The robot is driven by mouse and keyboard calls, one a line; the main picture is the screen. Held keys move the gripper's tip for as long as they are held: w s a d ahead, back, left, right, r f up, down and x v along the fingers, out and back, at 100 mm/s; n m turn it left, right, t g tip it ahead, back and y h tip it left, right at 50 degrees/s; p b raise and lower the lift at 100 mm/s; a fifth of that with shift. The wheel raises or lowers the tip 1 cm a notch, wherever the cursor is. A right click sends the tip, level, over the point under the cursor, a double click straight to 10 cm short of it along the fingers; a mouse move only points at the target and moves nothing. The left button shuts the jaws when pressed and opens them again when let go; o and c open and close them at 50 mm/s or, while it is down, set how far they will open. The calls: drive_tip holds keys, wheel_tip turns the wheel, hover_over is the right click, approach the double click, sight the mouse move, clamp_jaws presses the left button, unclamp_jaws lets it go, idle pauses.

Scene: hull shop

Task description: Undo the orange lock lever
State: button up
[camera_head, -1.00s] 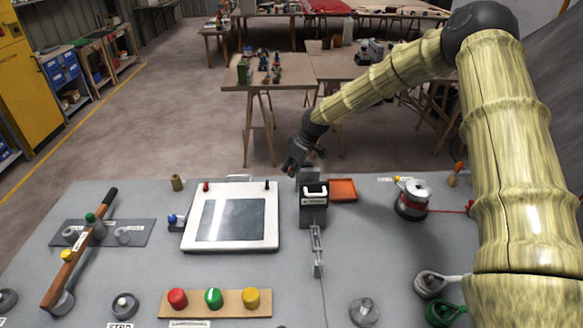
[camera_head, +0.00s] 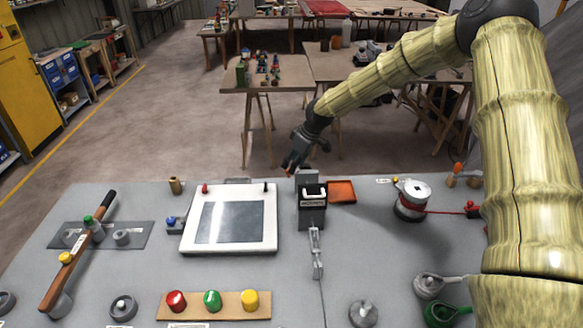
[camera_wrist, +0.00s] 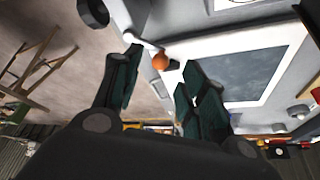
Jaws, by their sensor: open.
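In the wrist view an orange ball (camera_wrist: 161,61) sits at the end of a pale bar, by a corner of the white-framed panel (camera_wrist: 272,92). It shows in the gap between the two dark fingers of my gripper (camera_wrist: 160,80). The fingers are apart and hold nothing; I cannot tell whether they touch the ball. In the head view my gripper (camera_head: 303,160) hangs by the bench's far edge, beyond the right corner of the white-framed panel (camera_head: 187,239). A small orange patch shows at its lower finger; I cannot tell if it is the same ball.
A dark block (camera_head: 312,215) with a chain (camera_head: 316,252) and an orange tray (camera_head: 342,191) stand right of the panel. Red, green and yellow buttons (camera_head: 212,301) are in front. Open floor lies beyond the bench.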

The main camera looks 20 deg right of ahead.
drive_tip(key=v, duration=0.8)
idle(0.4)
